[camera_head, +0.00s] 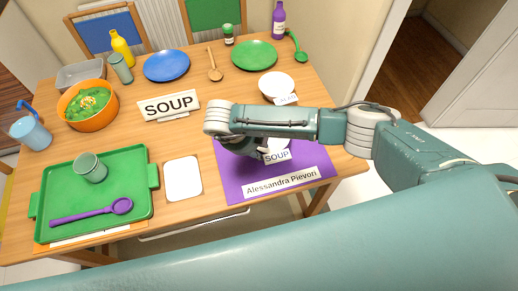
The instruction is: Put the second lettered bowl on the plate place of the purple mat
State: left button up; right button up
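The purple mat (318,160) lies at the right front of the table, with a name strip reading "Alessandra Pievori" along its front edge. A white bowl with a "SOUP" label (277,156) is at the mat's middle, mostly hidden under my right arm. My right gripper (262,147) is low over the mat, right beside this bowl; its fingers are largely hidden, so I cannot tell whether it grips the bowl. A second white bowl (276,82) stands behind the arm, with a small label too blurred to read surely. My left gripper is not in view.
A "SOUP" sign (169,106) stands mid-table. A white square (182,179) lies beside a green tray (127,190) with a cup and purple spoon. Behind are an orange bowl (90,120), a blue plate (167,66), a green plate (254,55) and bottles.

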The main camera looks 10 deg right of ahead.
jog(key=b+v, duration=0.2)
jog(key=v, duration=0.9)
jog(key=shift+b, duration=0.4)
jog(key=shift+a+r, duration=0.1)
